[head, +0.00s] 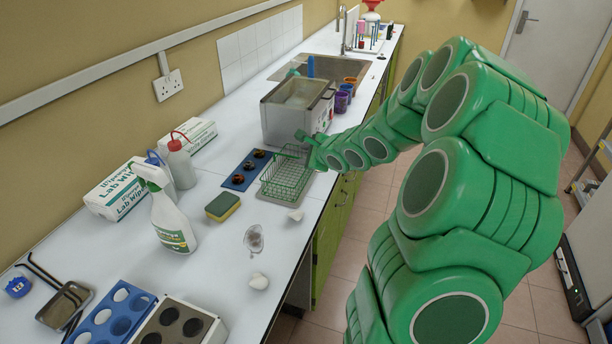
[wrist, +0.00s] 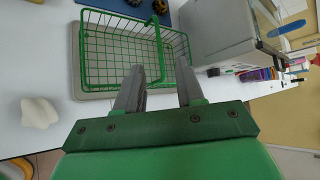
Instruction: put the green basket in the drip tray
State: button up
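The green wire basket (head: 286,177) stands at the bench's front edge, over the flat grey drip tray (head: 276,197). In the wrist view the basket (wrist: 120,50) fills the upper middle, and the rim of the tray (wrist: 78,75) shows past its left and near sides. I cannot tell whether the basket sits fully inside the tray's rim. The basket's handle rises across its right part. My gripper (wrist: 161,68) is open, its two fingers apart at the basket's near side, with the handle showing between them. In the head view my gripper (head: 304,150) is partly hidden by my arm.
A grey metal bath (head: 295,110) stands just behind the basket. A blue rack (head: 246,170) with dark round items lies to its left.

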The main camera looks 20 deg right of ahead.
jog(key=s+a+r+n+g+y, duration=0.15)
jog(key=a+r+n, duration=0.3)
jog(key=a, duration=0.45)
jog(key=s+a+r+n+t+y, duration=0.1)
jog(key=s+a+r+n+y, duration=0.25)
jog(key=a+r, duration=0.35)
jog(key=s+a+n+g+y, duration=0.1)
jog(key=s+a+n+g, duration=0.8)
jog(key=s+a, duration=0.8)
jog(key=s+d+f+n+g+h, duration=0.1)
jog(key=s+d+f+n, duration=0.1)
jog(key=s, duration=0.4)
jog(key=s+d+f+n+g+h, duration=0.1)
jog(key=s+d+n, duration=0.1)
jog(key=s, duration=0.5)
jog(key=s+d+f+n+g+h, duration=0.1)
jog(key=s+d+n+h, duration=0.1)
jog(key=s+d+h, duration=0.4)
jog(key=s+d, duration=0.4)
jog(key=s, duration=0.1)
jog(key=shift+d+g, duration=0.35)
